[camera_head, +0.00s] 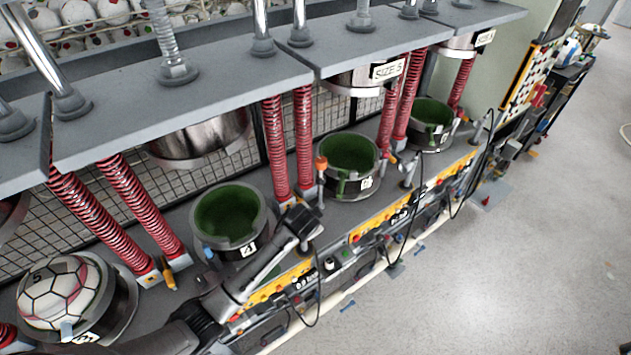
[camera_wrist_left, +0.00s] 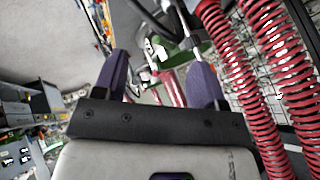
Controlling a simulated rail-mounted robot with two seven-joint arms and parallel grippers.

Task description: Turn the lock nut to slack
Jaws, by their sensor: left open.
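My left gripper (camera_head: 304,217) is in front of the press, between the green-lined cup marked 4 (camera_head: 228,215) and the cup marked 6 (camera_head: 350,163). In the left wrist view its two purple fingers (camera_wrist_left: 158,60) are spread apart, with no object clearly held. A thin post with an orange top (camera_head: 321,166) stands just beyond the gripper. A grey nut (camera_head: 178,73) sits at the foot of a threaded rod on the upper plate, well away from the gripper. I cannot tell which part is the lock nut. My right gripper is not in view.
A white ball (camera_head: 57,293) lies in the near-left cup. Red springs (camera_head: 278,148) stand between the stations, below the grey upper plate (camera_head: 235,68). Yellow button panels (camera_head: 272,290) and hanging black cables line the front edge. The floor (camera_head: 520,235) at right is mostly clear.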

